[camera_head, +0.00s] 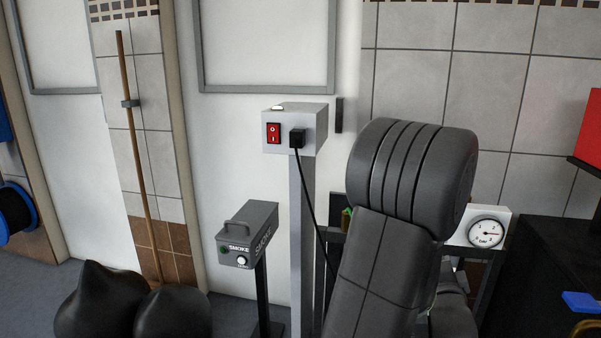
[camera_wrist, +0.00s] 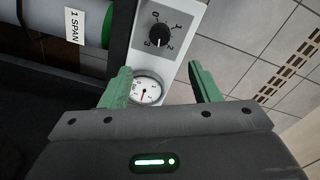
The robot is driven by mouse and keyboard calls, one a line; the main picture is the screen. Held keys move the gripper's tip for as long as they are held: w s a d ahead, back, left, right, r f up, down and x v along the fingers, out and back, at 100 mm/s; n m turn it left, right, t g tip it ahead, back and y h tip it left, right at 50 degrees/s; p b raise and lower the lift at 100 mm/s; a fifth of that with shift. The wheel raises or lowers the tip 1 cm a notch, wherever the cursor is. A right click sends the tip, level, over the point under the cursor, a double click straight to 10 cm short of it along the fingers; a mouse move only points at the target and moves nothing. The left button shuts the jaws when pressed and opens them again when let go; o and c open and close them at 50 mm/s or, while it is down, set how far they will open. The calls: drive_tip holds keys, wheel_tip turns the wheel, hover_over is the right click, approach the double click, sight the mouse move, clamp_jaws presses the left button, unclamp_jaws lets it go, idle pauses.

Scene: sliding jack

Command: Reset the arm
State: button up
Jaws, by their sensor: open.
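My gripper (camera_wrist: 158,90) shows in the wrist view with its two green fingers spread apart and nothing between them but the background. Behind the gap is a white panel with a round gauge (camera_wrist: 147,91) and a black rotary knob (camera_wrist: 159,35) marked with numbers. In the head view my dark grey arm (camera_head: 400,200) rises in the middle right, bent at the top. It hides part of what stands behind it. My gripper is not visible in the head view.
A grey box (camera_head: 292,114) with a red switch (camera_head: 273,133) and black plug stands on a post left of my arm. A smoke unit (camera_head: 247,235) is further left. A white gauge box (camera_head: 487,229) and dark cabinet (camera_head: 545,270) are at right. Black sacks (camera_head: 110,300) lie lower left.

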drive_tip(key=w+d+n+b, duration=0.2)
drive_tip(key=w+n+b, duration=0.2)
drive_tip(key=n, duration=0.6)
drive_tip(key=w+d+n+t+b, duration=0.1)
drive_tip(key=w+n+b, duration=0.3)
drive_tip(key=w+n, duration=0.5)
drive_tip(key=shift+d+f+n+y, duration=0.3)
drive_tip(key=shift+d+n, duration=0.25)
drive_tip(key=shift+n, duration=0.55)
drive_tip(key=shift+s+a+f, duration=0.1)
